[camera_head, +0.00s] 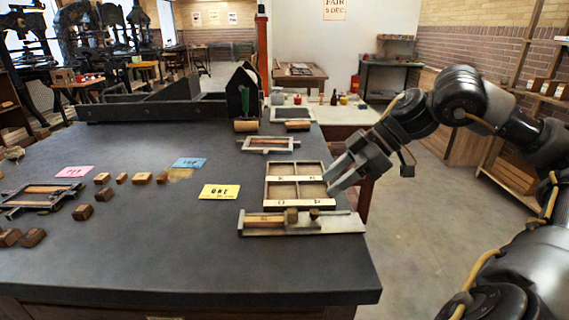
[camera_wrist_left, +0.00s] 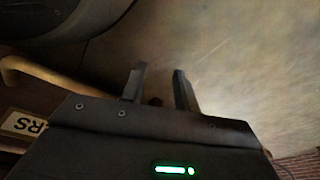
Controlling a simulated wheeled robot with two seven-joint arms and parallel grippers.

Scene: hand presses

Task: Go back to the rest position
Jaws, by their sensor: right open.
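My right gripper (camera_head: 331,184) comes in from the right in the head view. Its jaws are open, at the right edge of the wooden compartment tray (camera_head: 267,183), with fingertips over or beside that edge; I cannot tell if they touch. No object shows between its fingers. My left gripper (camera_wrist_left: 158,88) shows only in the left wrist view, with its two dark fingers apart and nothing clearly held between them. The left arm is not in the head view.
A composing stick (camera_head: 345,222) lies in front of the tray on the dark table (camera_head: 200,262). Yellow (camera_head: 219,192), blue (camera_head: 189,163) and pink (camera_head: 74,172) cards and several wooden blocks (camera_head: 83,212) lie to the left. A metal frame (camera_head: 40,196) is far left. Open floor (camera_head: 420,210) lies right.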

